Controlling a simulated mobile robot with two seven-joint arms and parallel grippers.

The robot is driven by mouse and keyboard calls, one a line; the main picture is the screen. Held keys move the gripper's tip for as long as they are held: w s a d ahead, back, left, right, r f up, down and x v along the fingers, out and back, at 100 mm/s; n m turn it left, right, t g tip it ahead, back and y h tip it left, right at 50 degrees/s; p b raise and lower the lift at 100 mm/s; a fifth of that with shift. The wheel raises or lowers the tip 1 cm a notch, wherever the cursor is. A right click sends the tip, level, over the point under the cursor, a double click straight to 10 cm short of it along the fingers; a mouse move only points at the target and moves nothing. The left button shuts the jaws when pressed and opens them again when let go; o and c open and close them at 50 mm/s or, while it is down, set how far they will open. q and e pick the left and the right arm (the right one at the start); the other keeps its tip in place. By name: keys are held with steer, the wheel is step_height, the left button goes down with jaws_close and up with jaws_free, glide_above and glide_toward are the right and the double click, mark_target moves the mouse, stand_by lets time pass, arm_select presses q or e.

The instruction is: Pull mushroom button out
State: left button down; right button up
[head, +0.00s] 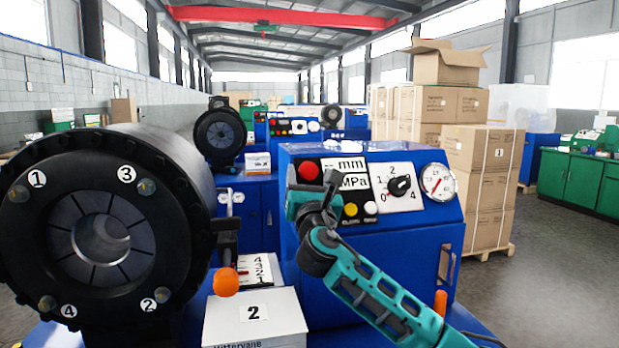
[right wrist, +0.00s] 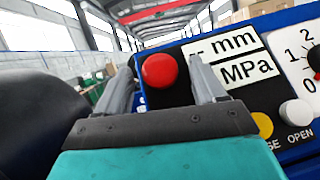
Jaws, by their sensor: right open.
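The red mushroom button (head: 308,171) sits at the upper left of the blue control panel (head: 378,219), left of the mm and MPa labels. My right gripper (head: 312,188) is in front of the panel, just below the button in the head view. In the right wrist view the red button (right wrist: 159,71) shows between the two grey fingers of the open right gripper (right wrist: 161,68), nearer the left one. The fingers are apart and hold nothing. I cannot tell how far the fingertips are from the button. My left gripper is not in view.
A rotary knob (head: 400,187) and a pressure gauge (head: 437,182) are on the panel's right. Yellow (right wrist: 263,124) and white (right wrist: 296,112) buttons sit below the labels. The large black crimper head (head: 105,225) and an orange ball-ended lever (head: 225,282) stand at left.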

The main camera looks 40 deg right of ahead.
jaws_close()
stand_by(0.7)
